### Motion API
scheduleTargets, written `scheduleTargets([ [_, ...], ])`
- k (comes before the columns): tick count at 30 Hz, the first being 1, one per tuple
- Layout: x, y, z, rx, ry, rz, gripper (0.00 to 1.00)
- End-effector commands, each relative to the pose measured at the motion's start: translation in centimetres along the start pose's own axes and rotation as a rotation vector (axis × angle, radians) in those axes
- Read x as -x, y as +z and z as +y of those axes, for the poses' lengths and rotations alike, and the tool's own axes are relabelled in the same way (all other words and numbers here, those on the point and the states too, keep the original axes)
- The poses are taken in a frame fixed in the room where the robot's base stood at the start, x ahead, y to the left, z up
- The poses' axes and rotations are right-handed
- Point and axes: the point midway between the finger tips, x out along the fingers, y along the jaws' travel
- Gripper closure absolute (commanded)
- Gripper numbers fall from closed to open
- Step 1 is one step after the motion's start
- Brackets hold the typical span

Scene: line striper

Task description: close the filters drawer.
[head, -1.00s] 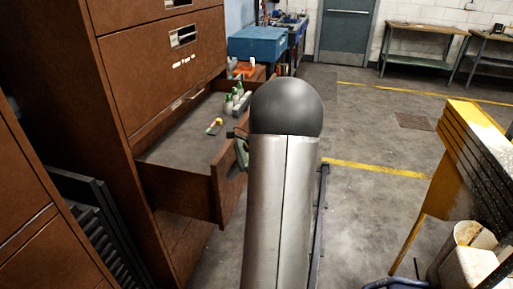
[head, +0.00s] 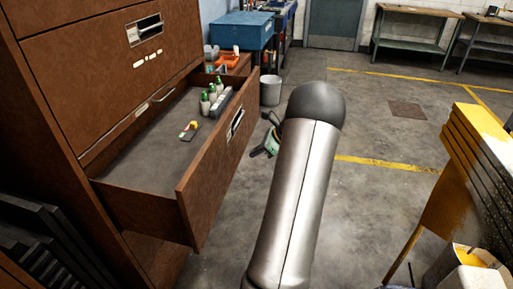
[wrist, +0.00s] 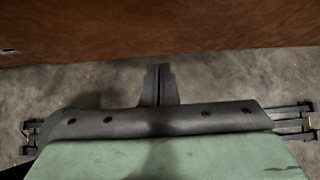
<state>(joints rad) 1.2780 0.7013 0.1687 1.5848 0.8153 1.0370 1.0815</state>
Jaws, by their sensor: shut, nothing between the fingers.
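A brown wooden drawer (head: 212,172) stands pulled out of a tall brown cabinet (head: 95,75) at the left of the head view. I cannot read a label on it. My gripper (wrist: 157,72) is shut and empty, its fingertips together in the wrist view. In the head view its green and dark body (head: 271,142) is just right of the drawer's front panel, with floor visible between. In the wrist view a brown wood surface (wrist: 150,30) lies just beyond the fingertips. Contact is not visible. My arm hides part of the gripper in the head view.
Inside the drawer are green-capped bottles (head: 212,95), a grey box (head: 222,102) and a small yellow-topped item (head: 188,130). A grey bin (head: 270,91) stands behind the drawer. Yellow-edged panels (head: 470,165) stand at the right. The floor between is open.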

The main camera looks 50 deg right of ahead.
Motion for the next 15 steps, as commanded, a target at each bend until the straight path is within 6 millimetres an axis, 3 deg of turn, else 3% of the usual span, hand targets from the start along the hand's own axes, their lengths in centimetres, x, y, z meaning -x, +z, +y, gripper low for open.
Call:
scheduleTargets([
  [9, -6.9, 0.1, 0.1, 0.0, 0.003, -0.001, 1.0],
  [15, -8.7, 2.3, 0.0, 0.003, 0.001, 0.0, 1.0],
])
